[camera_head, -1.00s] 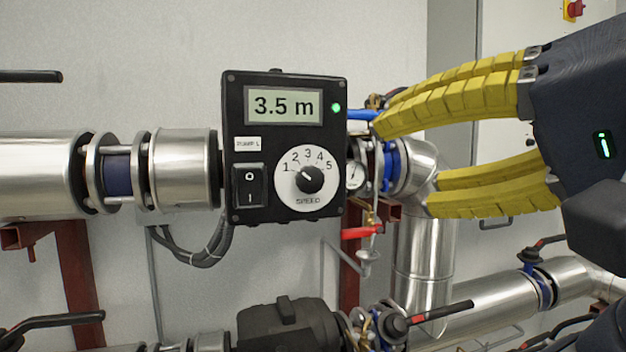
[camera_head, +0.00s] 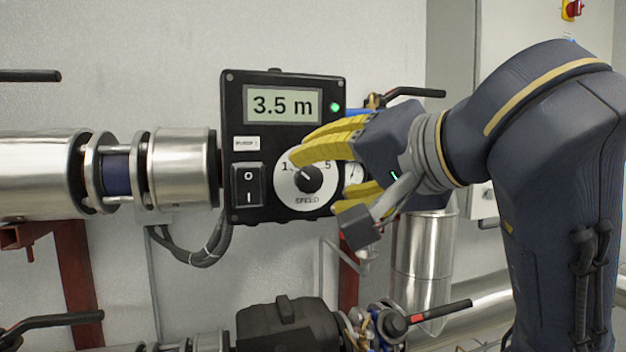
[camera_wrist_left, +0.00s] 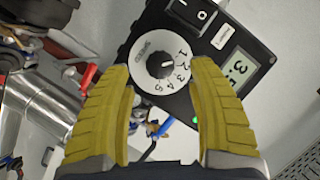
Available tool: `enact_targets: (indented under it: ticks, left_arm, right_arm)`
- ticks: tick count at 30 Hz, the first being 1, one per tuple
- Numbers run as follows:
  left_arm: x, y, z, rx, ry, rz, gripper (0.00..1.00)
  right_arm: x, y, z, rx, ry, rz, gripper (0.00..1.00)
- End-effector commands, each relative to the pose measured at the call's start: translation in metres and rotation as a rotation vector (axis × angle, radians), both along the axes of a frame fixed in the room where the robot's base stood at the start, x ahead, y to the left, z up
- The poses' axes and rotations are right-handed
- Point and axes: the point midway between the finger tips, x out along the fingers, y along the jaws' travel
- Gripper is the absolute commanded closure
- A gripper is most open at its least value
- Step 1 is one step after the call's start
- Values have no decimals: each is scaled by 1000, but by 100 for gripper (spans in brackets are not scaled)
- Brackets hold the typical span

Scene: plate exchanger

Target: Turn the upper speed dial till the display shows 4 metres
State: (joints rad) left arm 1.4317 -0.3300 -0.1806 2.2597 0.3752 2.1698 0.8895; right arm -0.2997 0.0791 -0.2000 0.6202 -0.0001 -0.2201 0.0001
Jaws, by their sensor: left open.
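The black control box (camera_head: 235,140) has a display (camera_head: 282,105) reading 3.5 m. Below it is the white speed dial (camera_head: 285,192) with a black knob (camera_head: 308,179), whose mark points to the upper left. My left gripper (camera_head: 318,181) is open, with yellow fingers at the dial. In the head view its upper finger covers the middle numbers, and the lower finger is at the dial's lower right. In the left wrist view the knob (camera_wrist_left: 167,68) shows between the open fingertips (camera_wrist_left: 161,68). I cannot tell whether they touch it. My right gripper is not in view.
A rocker switch (camera_head: 248,185) sits left of the dial, and a green light (camera_head: 335,107) is beside the display. A silver pipe (camera_head: 185,170) runs left of the box. A black valve lever (camera_head: 415,92) is behind my wrist. A pump (camera_head: 288,325) is below.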

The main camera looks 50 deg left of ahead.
Motion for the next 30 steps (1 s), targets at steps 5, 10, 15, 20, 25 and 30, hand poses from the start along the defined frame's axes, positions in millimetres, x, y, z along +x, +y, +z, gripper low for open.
enact_targets:
  ticks: [5, 10, 15, 20, 25, 30]
  left_arm:
    - [1, 21, -6, -1, 0, 2, 42]
    - [2, 32, -8, -1, 1, 1, 42]
    - [3, 36, -9, 0, 1, 0, 42]
    - [3, 36, -9, 0, 1, 0, 42]
    - [3, 36, -9, 0, 1, 0, 46]
    - [3, 36, -9, 0, 1, 0, 65]
  right_arm:
    - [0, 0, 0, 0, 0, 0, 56]
    - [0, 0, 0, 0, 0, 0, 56]
    - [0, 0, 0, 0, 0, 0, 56]
    - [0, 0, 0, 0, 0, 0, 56]
    - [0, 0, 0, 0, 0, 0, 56]
    - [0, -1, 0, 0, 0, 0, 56]
